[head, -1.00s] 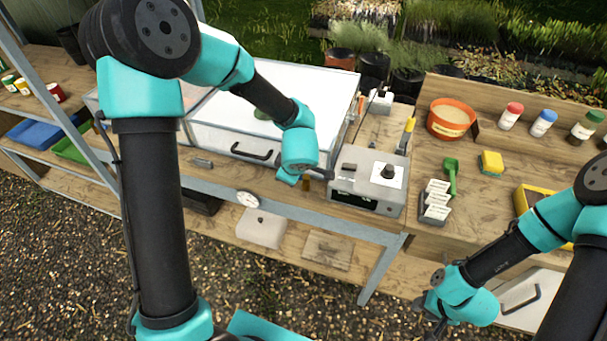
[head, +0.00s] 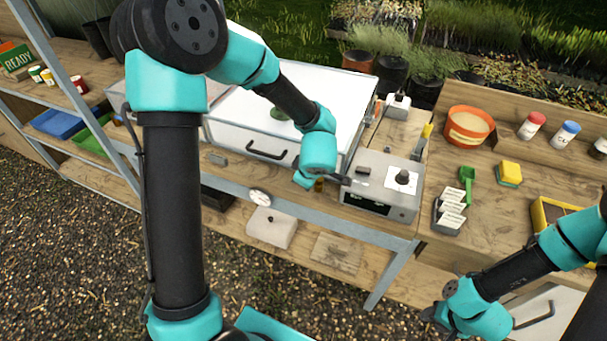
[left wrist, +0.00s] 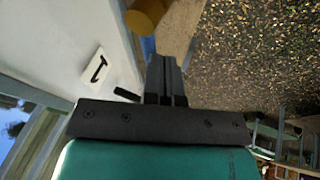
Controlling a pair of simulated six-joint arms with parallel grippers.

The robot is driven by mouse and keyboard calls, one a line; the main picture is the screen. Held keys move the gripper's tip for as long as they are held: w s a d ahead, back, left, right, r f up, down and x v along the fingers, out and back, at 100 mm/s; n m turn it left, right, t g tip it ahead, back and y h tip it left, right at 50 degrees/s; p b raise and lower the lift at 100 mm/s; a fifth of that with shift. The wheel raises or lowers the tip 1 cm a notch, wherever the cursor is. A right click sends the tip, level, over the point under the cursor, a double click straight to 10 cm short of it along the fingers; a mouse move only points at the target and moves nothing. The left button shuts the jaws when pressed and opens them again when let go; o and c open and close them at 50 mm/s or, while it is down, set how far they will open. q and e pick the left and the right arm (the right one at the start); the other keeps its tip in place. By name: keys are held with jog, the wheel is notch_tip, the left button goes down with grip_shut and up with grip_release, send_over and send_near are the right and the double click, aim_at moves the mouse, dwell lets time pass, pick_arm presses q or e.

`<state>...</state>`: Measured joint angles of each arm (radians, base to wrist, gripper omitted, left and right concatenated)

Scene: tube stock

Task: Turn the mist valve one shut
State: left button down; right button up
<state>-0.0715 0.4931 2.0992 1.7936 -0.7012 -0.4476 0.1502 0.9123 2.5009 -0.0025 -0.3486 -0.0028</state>
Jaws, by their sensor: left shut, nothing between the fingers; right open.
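My left gripper (head: 341,180) is beside the front of the white lidded case, left of the grey control box. In the left wrist view its fingers (left wrist: 166,72) are shut with nothing between them. A brass-yellow rounded part (left wrist: 147,14), possibly the mist valve, lies just beyond the fingertips, apart from them. A small brass piece (head: 319,185) shows below the left gripper in the head view. A white tag with a black mark like a 1 (left wrist: 96,67) is on the pale wall. The valve's handle cannot be made out. My right gripper (head: 436,316) is open at lower right, away from the valve.
The grey control box (head: 382,184) with a black knob stands close right of the left gripper. The white case (head: 230,133) has a dark handle. Gravel floor lies open in front.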

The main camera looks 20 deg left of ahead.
pick_arm(q)
jog(key=shift+s+d+r, duration=0.1)
jog(key=shift+s+d, duration=0.05)
dwell(0.3)
jog(key=shift+s+r, duration=0.35)
jog(key=shift+s, duration=0.15)
jog(key=s+v, duration=0.1)
jog(key=v, duration=1.1)
jog(key=shift+f, duration=0.2)
